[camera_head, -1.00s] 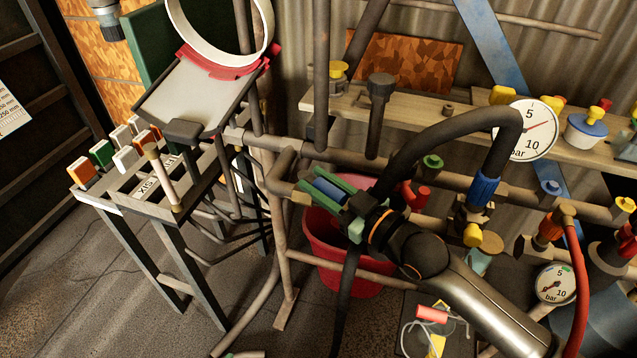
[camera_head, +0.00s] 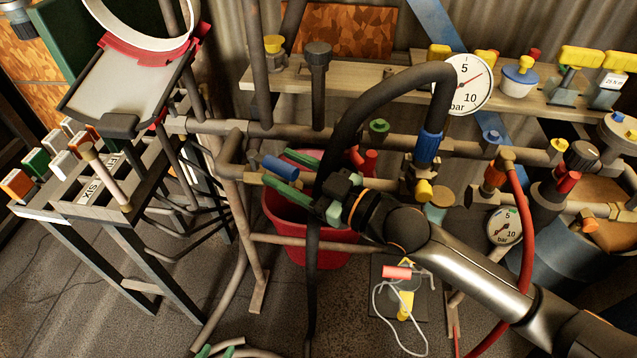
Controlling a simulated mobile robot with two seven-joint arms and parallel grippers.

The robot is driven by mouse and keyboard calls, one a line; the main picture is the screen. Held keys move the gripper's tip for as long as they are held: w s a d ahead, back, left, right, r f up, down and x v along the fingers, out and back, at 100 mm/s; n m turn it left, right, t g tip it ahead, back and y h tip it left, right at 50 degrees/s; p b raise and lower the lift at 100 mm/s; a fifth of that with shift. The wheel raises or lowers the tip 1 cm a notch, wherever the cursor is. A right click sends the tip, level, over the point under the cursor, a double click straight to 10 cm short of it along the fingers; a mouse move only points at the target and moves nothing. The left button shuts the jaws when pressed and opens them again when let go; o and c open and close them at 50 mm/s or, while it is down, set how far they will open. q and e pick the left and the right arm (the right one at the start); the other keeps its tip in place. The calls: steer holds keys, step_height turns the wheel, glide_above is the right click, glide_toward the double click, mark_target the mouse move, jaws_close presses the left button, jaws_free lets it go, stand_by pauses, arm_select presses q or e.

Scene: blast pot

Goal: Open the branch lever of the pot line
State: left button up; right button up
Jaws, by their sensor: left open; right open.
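The pot line is a brown pipe run (camera_head: 262,129) with valves and fittings along it. A blue cylindrical handle (camera_head: 280,167) on this line lies between the green fingers of my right gripper (camera_head: 288,178). It may be the branch lever; I cannot be sure. The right gripper is open around the handle, and I cannot tell whether a finger touches it. My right arm comes in from the lower right.
A red bucket (camera_head: 283,229) stands behind the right gripper. A black hose (camera_head: 335,150) arches above it, and a red hose (camera_head: 527,245) hangs at right. A metal stand (camera_head: 88,200) with coloured blocks is at left. Pressure gauges (camera_head: 470,84) and a wooden shelf (camera_head: 400,101) sit behind.

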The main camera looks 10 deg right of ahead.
steer(key=v, duration=0.8)
steer(key=shift+s+d, duration=0.1)
